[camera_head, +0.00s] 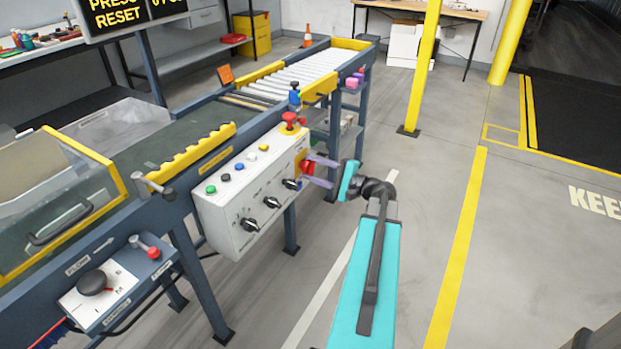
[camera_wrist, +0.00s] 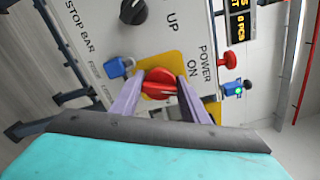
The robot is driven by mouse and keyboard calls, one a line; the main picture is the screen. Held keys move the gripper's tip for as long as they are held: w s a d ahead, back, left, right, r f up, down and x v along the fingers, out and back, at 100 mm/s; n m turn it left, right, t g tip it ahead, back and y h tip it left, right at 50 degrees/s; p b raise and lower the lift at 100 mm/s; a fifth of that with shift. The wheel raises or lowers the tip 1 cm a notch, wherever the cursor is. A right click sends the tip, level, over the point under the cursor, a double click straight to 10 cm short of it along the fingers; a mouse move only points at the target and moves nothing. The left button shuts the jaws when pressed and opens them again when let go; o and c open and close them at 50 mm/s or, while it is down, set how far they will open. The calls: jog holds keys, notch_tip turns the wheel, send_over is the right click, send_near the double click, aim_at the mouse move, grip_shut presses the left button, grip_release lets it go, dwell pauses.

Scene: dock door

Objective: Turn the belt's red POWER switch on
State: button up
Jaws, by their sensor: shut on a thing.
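The red POWER switch (camera_wrist: 160,83) is a rotary knob on a yellow plate (camera_wrist: 178,61), with the words POWER and ON printed beside it in the wrist view. In the head view the switch (camera_head: 307,168) is on the right end of the white control box (camera_head: 245,205). My gripper (camera_head: 319,172) reaches it from the right, its two purple fingers on either side of the knob. In the wrist view my gripper (camera_wrist: 158,95) is shut on the red knob. The finger contact is partly hidden in the head view.
A blue padlock-like piece (camera_wrist: 117,67) sits close beside the yellow plate. A red mushroom button (camera_head: 289,120) stands on top of the box, with several black knobs on its front. The conveyor (camera_head: 300,75) runs behind. The floor to the right is clear.

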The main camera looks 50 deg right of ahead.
jog(key=n+b, duration=0.2)
jog(key=f+n+b, duration=0.1)
jog(key=b, duration=0.1)
jog(key=shift+s+a+n, duration=0.1)
jog(key=shift+a+n, duration=0.1)
jog(key=shift+n, duration=0.2)
jog(key=shift+r+n+b, duration=0.15)
jog(key=shift+n+b, duration=0.45)
jog(key=shift+b, duration=0.1)
jog(key=shift+r, duration=0.1)
jog(key=o, duration=1)
jog(key=shift+o, duration=0.3)
jog(key=shift+d, duration=0.1)
jog(key=shift+r, duration=0.1)
jog(key=p+v, duration=0.2)
jog(key=v, duration=1.1)
jog(key=shift+s, duration=0.4)
